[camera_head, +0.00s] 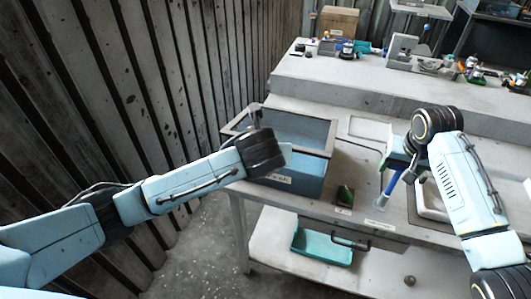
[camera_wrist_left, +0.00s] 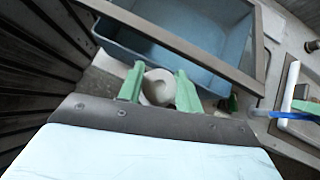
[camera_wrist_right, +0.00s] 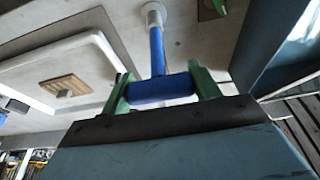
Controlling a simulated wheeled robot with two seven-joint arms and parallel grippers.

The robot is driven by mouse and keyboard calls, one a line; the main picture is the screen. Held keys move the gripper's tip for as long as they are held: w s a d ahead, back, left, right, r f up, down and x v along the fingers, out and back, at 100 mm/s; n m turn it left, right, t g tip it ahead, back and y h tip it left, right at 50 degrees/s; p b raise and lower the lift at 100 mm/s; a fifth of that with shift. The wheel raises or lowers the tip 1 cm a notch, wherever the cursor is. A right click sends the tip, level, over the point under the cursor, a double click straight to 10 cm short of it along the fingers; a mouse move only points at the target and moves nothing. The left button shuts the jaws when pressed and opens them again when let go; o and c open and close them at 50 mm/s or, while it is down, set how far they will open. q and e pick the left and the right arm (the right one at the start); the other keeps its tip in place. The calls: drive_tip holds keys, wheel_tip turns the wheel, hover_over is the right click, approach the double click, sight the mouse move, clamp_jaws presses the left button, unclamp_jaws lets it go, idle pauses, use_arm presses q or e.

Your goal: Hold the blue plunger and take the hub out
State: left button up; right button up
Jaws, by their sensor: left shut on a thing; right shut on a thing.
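The blue plunger (camera_head: 390,183) stands at a slant above the right part of the table in the head view. In the right wrist view its crossbar (camera_wrist_right: 165,90) lies between the green fingers of my right gripper (camera_wrist_right: 163,88), which is shut on it. Its shaft runs to a pale collar (camera_wrist_right: 153,14). My left gripper (camera_wrist_left: 158,90) is shut on a pale, round, hollow part, the hub (camera_wrist_left: 158,86), beside the blue box's rim.
The blue box (camera_head: 300,182) with a grey frame stands on the table's left side. A white tray (camera_head: 430,208) lies under my right arm. A teal bin (camera_head: 322,246) sits on the lower shelf. Several items stand on the raised back bench, and a slatted wall is at left.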

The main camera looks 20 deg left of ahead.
drive_tip(key=shift+f, duration=0.1)
drive_tip(key=o, duration=1.1)
drive_tip(key=shift+c, duration=0.2)
drive_tip(key=v, duration=1.2)
drive_tip(key=shift+f, duration=0.1)
